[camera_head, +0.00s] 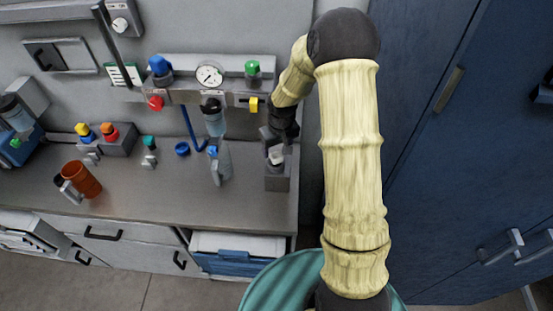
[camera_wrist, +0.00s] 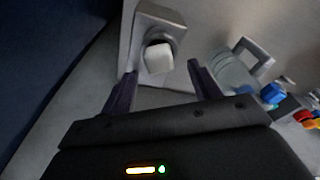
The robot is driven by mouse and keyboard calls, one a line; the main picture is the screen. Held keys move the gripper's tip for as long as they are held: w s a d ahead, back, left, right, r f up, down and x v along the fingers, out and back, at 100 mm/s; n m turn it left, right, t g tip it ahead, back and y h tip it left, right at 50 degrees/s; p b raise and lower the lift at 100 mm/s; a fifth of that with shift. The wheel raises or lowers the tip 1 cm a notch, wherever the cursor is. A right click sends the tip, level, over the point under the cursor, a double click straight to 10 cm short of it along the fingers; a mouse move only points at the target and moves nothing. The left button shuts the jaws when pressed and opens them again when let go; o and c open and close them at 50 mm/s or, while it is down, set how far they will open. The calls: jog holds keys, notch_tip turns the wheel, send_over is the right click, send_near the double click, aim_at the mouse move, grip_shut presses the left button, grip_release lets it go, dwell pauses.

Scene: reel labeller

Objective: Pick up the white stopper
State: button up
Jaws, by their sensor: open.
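The white stopper (camera_wrist: 158,58) sits in a grey holder (camera_wrist: 157,22) on the counter, in the wrist view between and just beyond my fingertips. In the head view the white stopper (camera_head: 276,156) shows small on top of the grey holder (camera_head: 277,182) at the counter's right end. My gripper (camera_wrist: 162,80) is open, with one dark finger to each side of the stopper's line and nothing between them. In the head view my gripper (camera_head: 272,138) is right above the holder, partly hidden by my own wrist. I cannot tell whether the fingers touch the stopper.
A panel with a gauge (camera_head: 209,76) is behind. Blue cabinets (camera_head: 430,150) stand close on the right.

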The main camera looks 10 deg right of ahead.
aim_at(277, 155)
jog(key=f, duration=0.1)
jog(key=f+p, duration=0.1)
jog(key=f, duration=0.1)
jog(key=f+p, duration=0.1)
jog(key=shift+w+f, duration=0.4)
jog(key=shift+s+r, duration=0.1)
jog(key=shift+s, duration=0.05)
jog(key=c, duration=1.1)
jog(key=shift+c, duration=0.2)
notch_tip(277, 155, up, 18)
jog(key=b, duration=0.3)
jog(key=shift+b, duration=0.35)
